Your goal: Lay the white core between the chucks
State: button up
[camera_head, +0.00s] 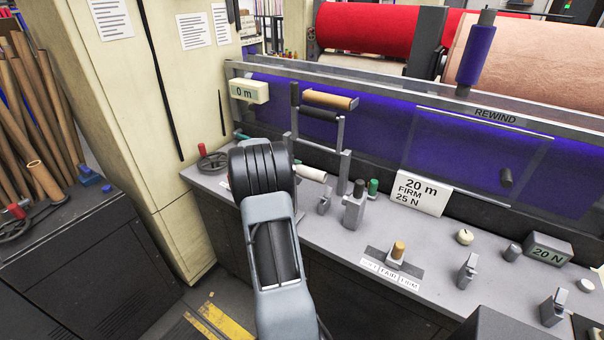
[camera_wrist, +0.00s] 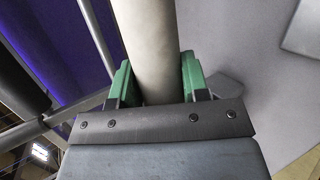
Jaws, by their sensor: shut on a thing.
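The white core (camera_wrist: 150,35) is a smooth off-white cylinder in the wrist view. My gripper (camera_wrist: 157,78) is shut on it, with one green finger pad on each side. In the head view the core (camera_head: 311,173) pokes out to the right of my arm, above the grey machine top. A second pale piece shows just beyond it, by a metal post. My arm hides the gripper itself and most of the space under it in the head view. I cannot pick out the chucks with certainty; whether the core touches them cannot be told.
A frame with tan (camera_head: 330,100) and black rollers stands behind the core, before the purple felt (camera_head: 385,140). Metal posts, a lever (camera_head: 355,203) and a "20 m" card (camera_head: 413,193) are to the right. A red-knobbed handwheel (camera_head: 212,160) is left. Cardboard tubes (camera_head: 32,115) lean far left.

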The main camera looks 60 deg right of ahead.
aim_at(303, 170)
jog(key=shift+s+d+m+g, duration=0.4)
jog(key=shift+s+d+m, duration=0.1)
jog(key=shift+s+d, duration=0.7)
jog(key=shift+s+a+f+b, duration=0.15)
jog(key=shift+f+b, duration=0.15)
jog(key=shift+f, duration=0.55)
jog(key=shift+b, duration=0.55)
jog(key=shift+f+b, duration=1.65)
jog(key=shift+b, duration=0.2)
jog(key=shift+f+b, duration=0.85)
jog(key=shift+b, duration=0.3)
jog(key=o, duration=1.3)
jog(key=shift+a, duration=0.1)
